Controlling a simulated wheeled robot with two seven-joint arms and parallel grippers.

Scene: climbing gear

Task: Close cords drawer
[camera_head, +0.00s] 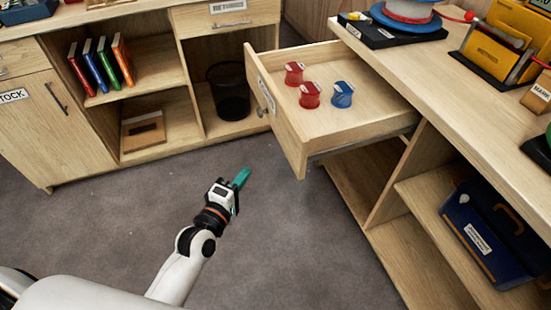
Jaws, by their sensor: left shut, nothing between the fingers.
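A light wooden drawer (297,144) is pulled out from the counter on the right. Two red spools (294,73) and a blue spool (342,95) sit in it. A label and a handle (266,97) are on its front, seen at a steep angle, so I cannot read the label. My left gripper (242,178) is shut and empty, with teal fingertips. It is over the floor, to the left of the drawer front and apart from it. My right gripper is not in view.
The counter top (445,90) holds a cord reel (405,12) and yellow holders (497,47). A blue case (497,232) sits on the shelf below. A black bin (229,92) stands in the back cabinet. The grey floor (120,215) is clear.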

